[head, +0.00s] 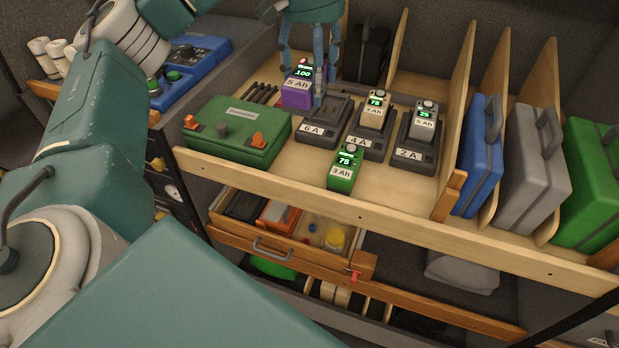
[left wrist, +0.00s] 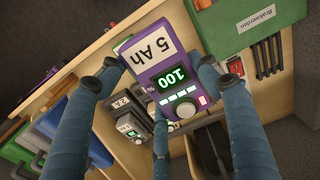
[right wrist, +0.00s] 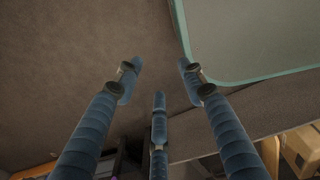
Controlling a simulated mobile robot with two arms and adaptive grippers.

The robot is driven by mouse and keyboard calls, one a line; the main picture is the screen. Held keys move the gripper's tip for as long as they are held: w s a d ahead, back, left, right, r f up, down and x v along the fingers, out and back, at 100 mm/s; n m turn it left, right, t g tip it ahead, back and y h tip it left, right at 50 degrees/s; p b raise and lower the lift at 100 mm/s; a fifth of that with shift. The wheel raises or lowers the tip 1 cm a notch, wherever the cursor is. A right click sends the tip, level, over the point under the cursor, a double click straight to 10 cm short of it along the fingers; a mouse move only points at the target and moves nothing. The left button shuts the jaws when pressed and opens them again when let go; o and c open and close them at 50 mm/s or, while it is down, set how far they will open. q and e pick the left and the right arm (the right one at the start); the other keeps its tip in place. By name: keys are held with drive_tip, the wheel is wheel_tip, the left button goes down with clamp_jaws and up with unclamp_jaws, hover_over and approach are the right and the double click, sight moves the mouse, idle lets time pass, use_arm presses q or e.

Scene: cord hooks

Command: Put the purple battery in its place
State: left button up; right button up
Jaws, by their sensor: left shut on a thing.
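The purple battery (head: 296,93), labelled 5 Ah with a green display reading 100, is in my left gripper (head: 302,84). It is held just left of the 6 A charger (head: 325,120), whose dark top carries no battery. In the left wrist view the purple battery (left wrist: 150,55) lies between the blue fingers. Whether its underside touches the shelf is hidden. The 4 A charger (head: 366,147) holds a beige battery (head: 375,112), and the 2 A charger (head: 414,152) holds a grey battery (head: 424,118). My right gripper (right wrist: 158,85) is open and empty.
A green battery (head: 345,170) stands at the shelf's front edge, before the 4 A charger. A green case (head: 238,130) is left of the 6 A charger. Wooden dividers and blue (head: 482,155), grey and green cases stand right. A drawer (head: 280,245) below is open.

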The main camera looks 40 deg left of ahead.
use_arm(q)
drive_tip(key=shift+f, duration=0.35)
drive_tip(key=f, duration=1.5)
drive_tip(key=shift+w+a+f, duration=0.15)
drive_tip(key=shift+a+f, duration=0.2)
drive_tip(key=shift+f, duration=0.05)
wheel_tip(320, 180, down, 3)
drive_tip(key=shift+f, duration=0.55)
drive_tip(key=o, duration=1.7)
drive_tip(key=shift+o, duration=0.3)
use_arm(e)
drive_tip(key=a, duration=0.1)
drive_tip(key=w+a, duration=0.1)
drive_tip(key=a, duration=0.1)
drive_tip(key=shift+a, duration=0.1)
